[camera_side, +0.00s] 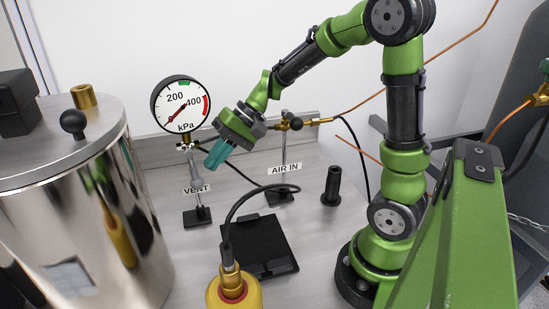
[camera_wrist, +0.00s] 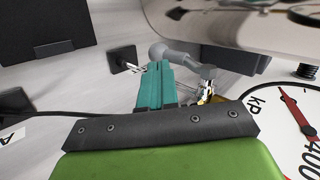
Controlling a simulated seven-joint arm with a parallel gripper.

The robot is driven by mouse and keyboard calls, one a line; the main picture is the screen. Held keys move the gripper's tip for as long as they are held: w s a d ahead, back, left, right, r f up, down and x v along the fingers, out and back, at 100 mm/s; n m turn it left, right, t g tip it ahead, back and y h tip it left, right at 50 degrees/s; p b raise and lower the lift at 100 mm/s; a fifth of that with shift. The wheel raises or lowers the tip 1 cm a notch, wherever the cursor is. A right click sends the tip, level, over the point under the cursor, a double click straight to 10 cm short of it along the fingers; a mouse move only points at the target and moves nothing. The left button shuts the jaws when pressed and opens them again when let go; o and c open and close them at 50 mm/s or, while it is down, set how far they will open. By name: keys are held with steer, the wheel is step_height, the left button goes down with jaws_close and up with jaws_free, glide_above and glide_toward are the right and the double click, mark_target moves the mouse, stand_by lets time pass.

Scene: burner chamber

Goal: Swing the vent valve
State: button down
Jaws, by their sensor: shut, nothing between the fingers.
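My gripper (camera_side: 214,158) has teal fingers, shut and empty, just to the right of the vent fitting and pointing down-left. In the wrist view the shut fingers (camera_wrist: 154,88) partly cover the vent fitting (camera_wrist: 207,91), and a grey rounded part (camera_wrist: 180,55) lies just beyond them. I cannot tell whether the fingers touch the valve. The handle's exact position is unclear.
The shiny metal chamber (camera_side: 75,190) stands at the left. The AIR IN valve (camera_side: 292,123) stands right of my gripper. A black plate (camera_side: 262,246), a black cylinder (camera_side: 331,186) and a yellow bottle (camera_side: 234,291) with a dark hose are in front.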

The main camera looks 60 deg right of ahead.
steer(key=shift+x, duration=1)
steer(key=shift+w+a+f, duration=0.25)
steer(key=shift+w+a, duration=0.15)
steer(key=shift+a, duration=0.15)
steer(key=d+f+v, duration=0.1)
steer(key=v, duration=0.9)
steer(key=s+a+r+n+t+h, duration=0.2)
steer(key=s+a+h, duration=0.3)
steer(key=s, duration=0.7)
steer(key=shift+s+a+r+n, duration=0.3)
steer(key=shift+a+r+n, duration=0.1)
steer(key=shift+a, duration=0.5)
